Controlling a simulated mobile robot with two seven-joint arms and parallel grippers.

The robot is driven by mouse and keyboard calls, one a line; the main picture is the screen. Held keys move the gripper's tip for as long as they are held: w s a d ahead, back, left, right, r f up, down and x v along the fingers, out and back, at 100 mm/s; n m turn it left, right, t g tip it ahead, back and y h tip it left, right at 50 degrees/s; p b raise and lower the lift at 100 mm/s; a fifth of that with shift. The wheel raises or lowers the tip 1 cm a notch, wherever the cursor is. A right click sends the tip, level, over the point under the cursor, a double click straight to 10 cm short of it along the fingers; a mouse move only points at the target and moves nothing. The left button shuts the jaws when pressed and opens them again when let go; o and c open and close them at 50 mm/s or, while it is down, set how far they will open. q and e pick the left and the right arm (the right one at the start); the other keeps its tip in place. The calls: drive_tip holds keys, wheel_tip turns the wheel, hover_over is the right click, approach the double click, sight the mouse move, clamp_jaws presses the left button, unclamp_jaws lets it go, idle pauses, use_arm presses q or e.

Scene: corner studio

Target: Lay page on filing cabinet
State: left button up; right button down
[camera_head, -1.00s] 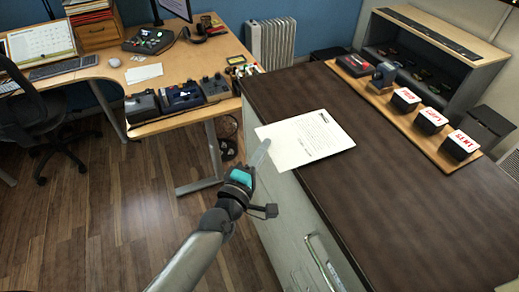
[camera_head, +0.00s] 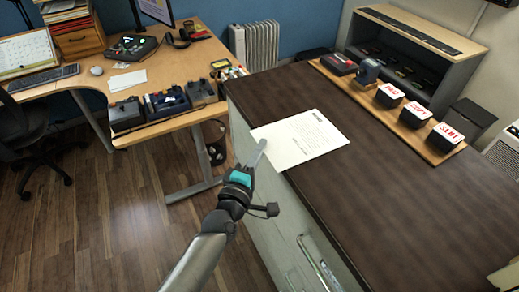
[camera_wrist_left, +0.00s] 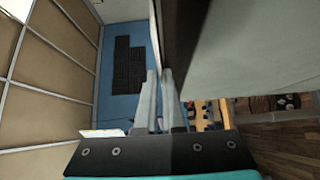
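The page (camera_head: 300,138), a white printed sheet, lies over the dark brown top of the filing cabinet (camera_head: 345,185). Its left corner and edge jut past the cabinet's left edge. I cannot tell whether all of it touches the top. My left gripper (camera_head: 262,147) is at the page's left edge, its fingers close together on that edge. In the left wrist view, the fingers (camera_wrist_left: 159,85) point along a thin edge-on strip beside the cabinet top, with the pale cabinet side (camera_wrist_left: 260,50) at right. My right gripper is not in view.
A wooden board with black stamps (camera_head: 417,110) stands along the cabinet's far right side, before a grey shelf unit (camera_head: 425,55). The cabinet top between page and stamps is bare. A desk (camera_head: 85,85) with devices is at left, a radiator (camera_head: 254,45) behind.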

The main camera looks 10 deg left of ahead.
use_arm(q)
drive_tip(key=o, duration=0.4)
idle(0.3)
